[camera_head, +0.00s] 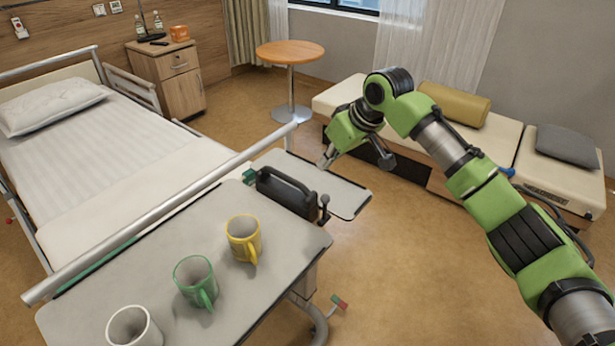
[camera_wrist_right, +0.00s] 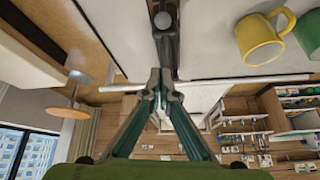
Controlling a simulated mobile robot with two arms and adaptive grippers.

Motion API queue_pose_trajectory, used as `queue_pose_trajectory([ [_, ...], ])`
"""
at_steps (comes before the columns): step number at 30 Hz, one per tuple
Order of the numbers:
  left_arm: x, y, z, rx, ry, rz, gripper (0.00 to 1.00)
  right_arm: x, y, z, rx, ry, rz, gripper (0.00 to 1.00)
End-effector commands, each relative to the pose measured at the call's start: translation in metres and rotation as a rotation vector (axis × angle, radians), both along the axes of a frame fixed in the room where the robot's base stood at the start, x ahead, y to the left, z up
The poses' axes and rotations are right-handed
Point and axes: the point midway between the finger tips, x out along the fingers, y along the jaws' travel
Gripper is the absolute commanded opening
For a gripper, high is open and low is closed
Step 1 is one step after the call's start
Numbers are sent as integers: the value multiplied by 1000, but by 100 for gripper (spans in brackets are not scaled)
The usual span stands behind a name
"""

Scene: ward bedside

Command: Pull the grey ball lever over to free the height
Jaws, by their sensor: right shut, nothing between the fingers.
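The grey ball lever (camera_head: 325,200) is a small dark stem with a ball on top. It stands at the right end of a dark grey handled housing (camera_head: 286,192) on the overbed table (camera_head: 285,235). In the right wrist view the pale grey ball (camera_wrist_right: 163,20) shows near the top middle, ahead of the fingers. My right gripper (camera_head: 325,163) is above and behind the lever, apart from it. In the wrist view its fingertips (camera_wrist_right: 160,76) are together with nothing between them. My left gripper is not in view.
Yellow (camera_head: 242,238), green (camera_head: 194,280) and white (camera_head: 133,328) mugs stand on the table. A long metal rail (camera_head: 170,209) crosses beside the bed (camera_head: 120,150). A lower grey panel (camera_head: 340,190) lies beyond the housing. A red-and-green-tipped pedal (camera_head: 339,301) is below. Floor at right is clear.

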Motion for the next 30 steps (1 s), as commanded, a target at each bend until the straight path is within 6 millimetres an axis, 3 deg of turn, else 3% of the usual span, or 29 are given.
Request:
queue_pose_trajectory([
  [6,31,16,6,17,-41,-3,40,6,8,-15,-5,3,6,0],
  [16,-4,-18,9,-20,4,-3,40,27,31,-68,-3,1,4,0],
  [21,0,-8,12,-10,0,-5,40,33,34,-83,-4,-1,3,0],
  [30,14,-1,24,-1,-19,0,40,13,16,-86,-4,-2,3,0],
])
